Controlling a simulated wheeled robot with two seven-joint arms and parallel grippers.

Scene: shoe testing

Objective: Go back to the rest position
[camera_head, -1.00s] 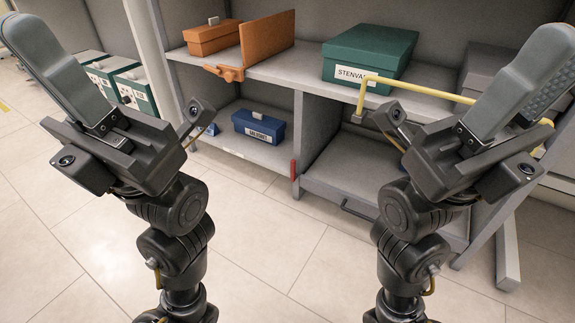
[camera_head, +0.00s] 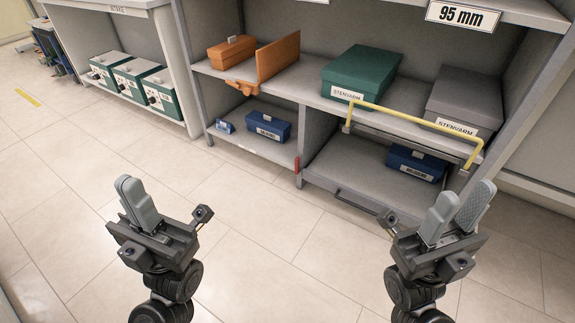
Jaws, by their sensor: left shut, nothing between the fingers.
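My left gripper (camera_head: 138,203) is at the lower left, over the floor, with its grey fingers together and nothing between them. My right gripper (camera_head: 458,212) is at the lower right, in front of the shelf's lower right part. Its two grey fingers stand apart with nothing seen between them. Both grippers point upward in the picture. My arms below them run out of the bottom edge.
A grey shelf (camera_head: 230,142) holds an orange box (camera_head: 231,52), a green box (camera_head: 361,74), a grey box (camera_head: 465,100) and blue boxes (camera_head: 270,126). A yellow bar (camera_head: 415,118) spans its right front. Tiled floor (camera_head: 255,215) lies clear between my arms.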

